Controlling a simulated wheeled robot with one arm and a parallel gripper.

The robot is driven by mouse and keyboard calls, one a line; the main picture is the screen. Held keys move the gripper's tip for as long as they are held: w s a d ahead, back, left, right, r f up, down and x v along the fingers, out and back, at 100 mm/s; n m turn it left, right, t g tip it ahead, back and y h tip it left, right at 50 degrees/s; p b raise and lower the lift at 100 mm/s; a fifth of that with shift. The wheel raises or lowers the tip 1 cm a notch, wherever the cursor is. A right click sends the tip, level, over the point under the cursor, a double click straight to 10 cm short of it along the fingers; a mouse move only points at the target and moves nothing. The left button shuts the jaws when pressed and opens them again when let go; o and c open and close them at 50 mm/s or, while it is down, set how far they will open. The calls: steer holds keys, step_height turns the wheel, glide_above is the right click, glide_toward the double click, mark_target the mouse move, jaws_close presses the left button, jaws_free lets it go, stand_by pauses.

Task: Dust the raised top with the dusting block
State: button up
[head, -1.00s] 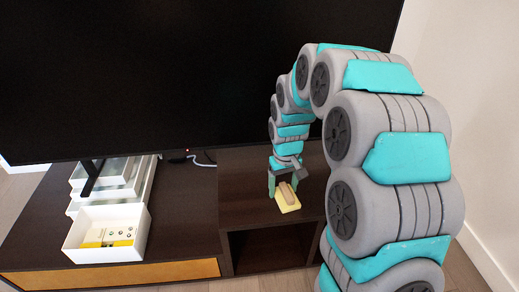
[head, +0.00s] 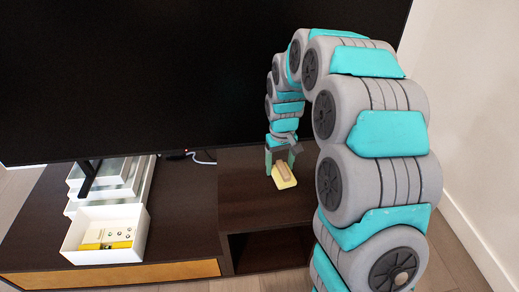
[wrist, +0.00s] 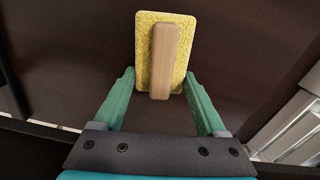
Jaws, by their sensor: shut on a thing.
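The dusting block is a yellow pad with a light wooden handle (head: 284,176). It shows in the head view over the raised top (head: 245,200), the dark brown right part of the cabinet. My gripper (head: 281,160) is above the block and shut on it. In the wrist view the block's yellow pad (wrist: 185,50) lies beyond my fingertips (wrist: 160,80), with the handle lined up between the green fingers. The pad looks flat over the dark surface; I cannot tell whether it touches.
A large dark television (head: 200,80) stands close behind the top. A white box (head: 105,235) with small items sits on the lower left section, before stacked silver boxes (head: 110,180). A white cable (head: 203,158) lies near the television's base. An open compartment (head: 270,250) is below the top.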

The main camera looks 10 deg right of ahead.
steer(key=shift+r+p, duration=0.75)
steer(key=shift+r, duration=2.3)
